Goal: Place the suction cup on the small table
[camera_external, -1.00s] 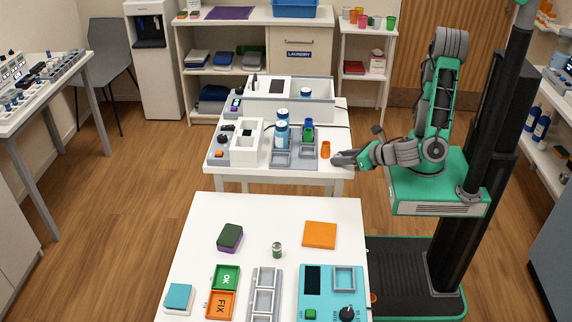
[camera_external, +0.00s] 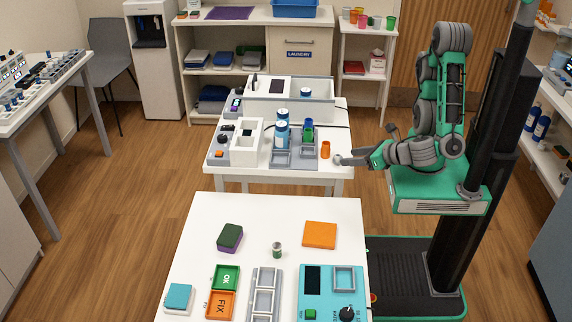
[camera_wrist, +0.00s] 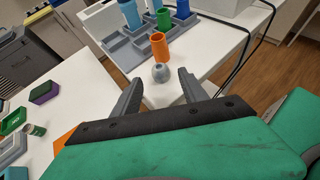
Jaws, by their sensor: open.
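A small grey rounded piece (camera_wrist: 161,72), which looks like the suction cup, rests near the corner of the white far table (camera_external: 300,171), just in front of an orange cup (camera_wrist: 158,46). In the external view the grey piece (camera_external: 338,160) is at the table's right edge beside the orange cup (camera_external: 325,149). My gripper (camera_wrist: 159,86) is open, with one finger on each side and the grey piece just beyond the fingertips. In the external view my gripper (camera_external: 352,161) points left at it. I cannot tell which table is the small one.
Blue bottles (camera_external: 282,133) and grey trays (camera_external: 281,158) stand left of the orange cup. A nearer white table (camera_external: 275,212) holds an orange block (camera_external: 320,235), a small can (camera_external: 277,250) and a teal device (camera_external: 330,285). A dark cable lies along the far table's right side.

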